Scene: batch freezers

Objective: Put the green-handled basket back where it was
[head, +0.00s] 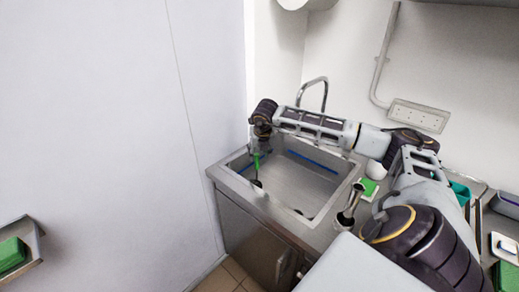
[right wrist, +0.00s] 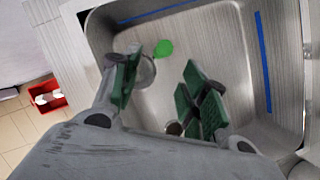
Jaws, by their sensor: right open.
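The green-handled basket shows as a bright green handle (head: 256,160) standing in the left part of the sink (head: 309,183). In the right wrist view the handle's green end (right wrist: 163,48) lies beyond the fingertips, and a round greyish body (right wrist: 146,72) shows partly behind the left finger. My right gripper (head: 258,146) is above the handle, pointing down into the sink. In the right wrist view its two green-padded fingers (right wrist: 161,66) are spread apart with nothing clearly between them. The basket's lower part is small and unclear. My left gripper is not in view.
A tap (head: 315,84) rises behind the sink. A green and white item (head: 368,188) and a metal cylindrical thing (head: 349,201) are right of the sink. A tray (head: 38,240) with a green block is far left. A red box (right wrist: 47,97) is beside the sink in the wrist view.

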